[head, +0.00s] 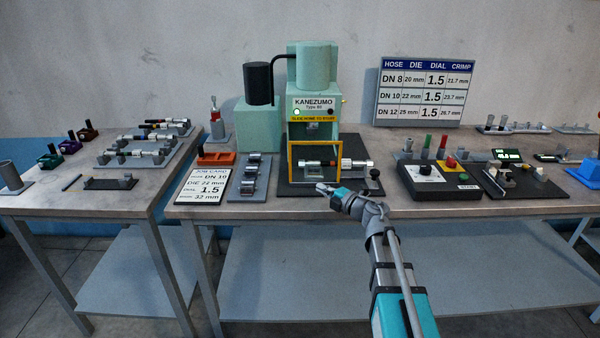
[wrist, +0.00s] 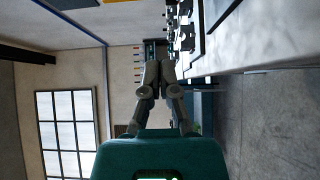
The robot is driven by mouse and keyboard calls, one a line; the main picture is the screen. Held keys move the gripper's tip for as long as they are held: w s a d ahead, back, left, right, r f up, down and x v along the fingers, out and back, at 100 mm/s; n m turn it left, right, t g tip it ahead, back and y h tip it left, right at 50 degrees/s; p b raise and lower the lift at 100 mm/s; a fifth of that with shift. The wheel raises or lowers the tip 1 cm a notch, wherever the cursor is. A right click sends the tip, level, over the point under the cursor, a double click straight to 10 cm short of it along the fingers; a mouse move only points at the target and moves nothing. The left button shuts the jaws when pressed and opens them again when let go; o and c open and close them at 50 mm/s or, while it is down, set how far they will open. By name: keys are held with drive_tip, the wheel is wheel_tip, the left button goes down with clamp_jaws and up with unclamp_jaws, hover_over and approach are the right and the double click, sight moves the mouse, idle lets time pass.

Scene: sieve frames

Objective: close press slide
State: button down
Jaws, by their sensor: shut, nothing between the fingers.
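The green press (head: 313,77), marked KANEZUMO, stands at the back middle of the table in the head view. A yellow-framed slide guard (head: 291,162) sits at its front. A hose piece with metal fittings (head: 347,163) lies behind and to the right of the frame, on the dark base plate (head: 300,187). I cannot tell how far the slide stands open. My gripper (head: 322,188) is in front of the press, just below and right of the yellow frame, apart from it as far as I can see. In the wrist view my gripper (wrist: 152,68) is shut and empty.
A job card (head: 202,187) and a grey die rack (head: 248,178) lie left of the press. A black control box (head: 440,182) with buttons stands to the right. A side table at left holds several fittings.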

sight(292, 166)
drive_tip(key=x, duration=1)
drive_tip(key=shift+w, duration=2.05)
drive_tip(key=w, duration=1.7)
drive_tip(key=shift+w+d, duration=0.1)
drive_tip(key=shift+w, duration=0.3)
drive_tip(key=shift+r, duration=0.1)
